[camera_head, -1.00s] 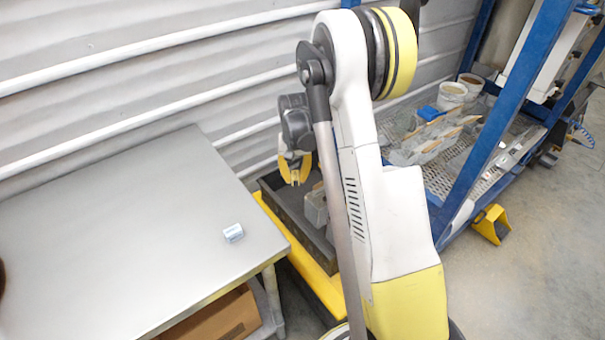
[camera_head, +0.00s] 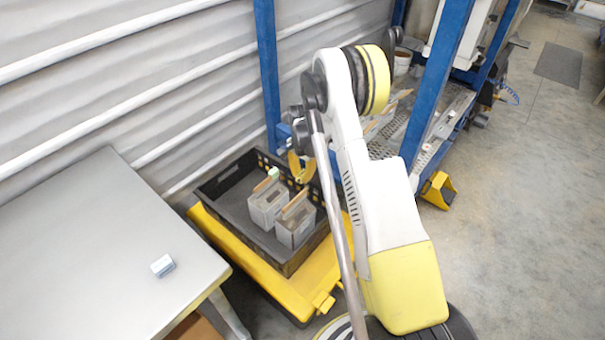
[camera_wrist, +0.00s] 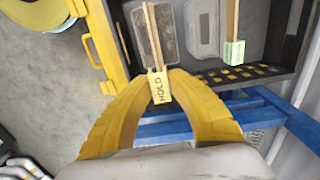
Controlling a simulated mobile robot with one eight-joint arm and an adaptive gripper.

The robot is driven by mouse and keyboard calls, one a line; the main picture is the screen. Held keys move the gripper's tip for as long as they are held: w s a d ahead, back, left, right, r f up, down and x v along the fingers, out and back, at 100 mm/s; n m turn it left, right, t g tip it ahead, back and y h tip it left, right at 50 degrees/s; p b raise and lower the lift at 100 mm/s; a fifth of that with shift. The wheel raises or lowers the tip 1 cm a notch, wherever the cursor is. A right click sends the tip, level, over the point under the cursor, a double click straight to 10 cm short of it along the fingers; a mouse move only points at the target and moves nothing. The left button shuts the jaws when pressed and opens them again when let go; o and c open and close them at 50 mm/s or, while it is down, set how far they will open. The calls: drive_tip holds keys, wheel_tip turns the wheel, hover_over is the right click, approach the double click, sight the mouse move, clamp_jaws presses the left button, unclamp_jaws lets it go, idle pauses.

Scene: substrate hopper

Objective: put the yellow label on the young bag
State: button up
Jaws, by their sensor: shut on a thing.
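My gripper (camera_head: 301,172) is above the far right end of the black crate (camera_head: 213,187). In the wrist view, its yellow fingers are closed on a small yellow label (camera_wrist: 158,88) marked "HOLD". Two grey bags stand upright in the crate, each with wooden strips on top. The near-right bag (camera_head: 292,236) appears in the wrist view (camera_wrist: 165,20), with its strips reaching close to the label; contact cannot be told. The left bag (camera_head: 262,212) carries a pale green label (camera_head: 274,173), also in the wrist view (camera_wrist: 233,52). No writing tells which bag is young.
The crate sits on a yellow cart (camera_head: 245,268). A grey table (camera_head: 90,240) with a small white-blue block (camera_head: 163,266) is at left. A blue frame post (camera_head: 267,70) rises behind the crate, and another (camera_head: 437,80) at right. Open floor lies right.

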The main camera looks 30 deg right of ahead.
sight(302, 193)
wheel_tip(302, 193, down, 6)
drive_tip(key=b, duration=0.3)
drive_tip(key=shift+f+b, duration=1)
drive_tip(key=o, duration=1.4)
drive_tip(key=shift+r, duration=0.15)
drive_tip(key=shift+r+p, duration=1.35)
drive_tip(key=shift+r, duration=2.1)
